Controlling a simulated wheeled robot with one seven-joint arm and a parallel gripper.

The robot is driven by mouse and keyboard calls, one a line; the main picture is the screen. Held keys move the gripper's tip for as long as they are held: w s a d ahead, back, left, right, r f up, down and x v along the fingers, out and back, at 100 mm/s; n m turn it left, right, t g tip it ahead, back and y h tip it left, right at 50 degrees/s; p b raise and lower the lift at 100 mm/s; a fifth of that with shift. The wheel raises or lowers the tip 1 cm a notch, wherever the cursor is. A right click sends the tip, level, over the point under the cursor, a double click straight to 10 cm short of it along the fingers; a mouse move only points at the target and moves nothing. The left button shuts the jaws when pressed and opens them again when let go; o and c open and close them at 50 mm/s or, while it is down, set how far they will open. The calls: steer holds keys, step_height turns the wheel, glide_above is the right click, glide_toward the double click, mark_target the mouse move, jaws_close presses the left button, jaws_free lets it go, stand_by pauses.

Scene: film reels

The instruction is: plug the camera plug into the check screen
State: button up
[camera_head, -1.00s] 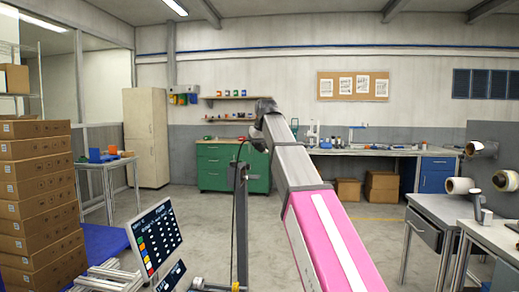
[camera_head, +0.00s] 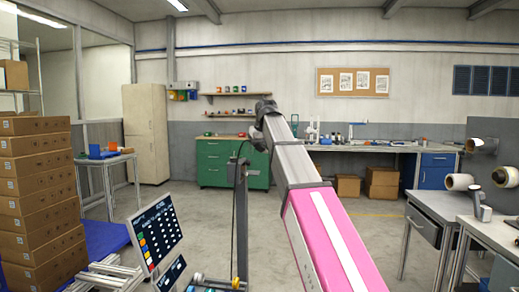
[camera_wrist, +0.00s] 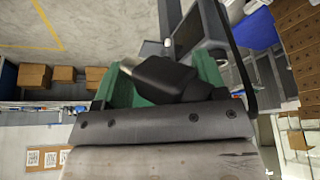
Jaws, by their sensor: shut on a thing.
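In the wrist view my gripper (camera_wrist: 163,78) has green finger pads on either side of a black plug (camera_wrist: 172,80) with a short metal tip pointing left. It is shut on this plug. A black cord runs up at the right of the fingers. Beyond the fingers is a grey housing with a dark face (camera_wrist: 187,34); I cannot tell whether it is the check screen. The plug's tip is apart from it. In the head view a lit dark display with coloured squares (camera_head: 157,231) stands at the lower left. My arm hides the plug there.
Stacked cartons (camera_head: 38,190) stand at the left. A dark upright post (camera_head: 241,220) stands by my arm, with small blue and yellow parts (camera_head: 215,284) low near it. A workbench (camera_head: 440,205) is at the right. The floor behind is mostly clear.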

steer(key=shift+f, duration=0.55)
steer(key=shift+r, duration=0.15)
stand_by(0.6)
steer(key=shift+r, duration=2.85)
steer(key=shift+r, duration=0.1)
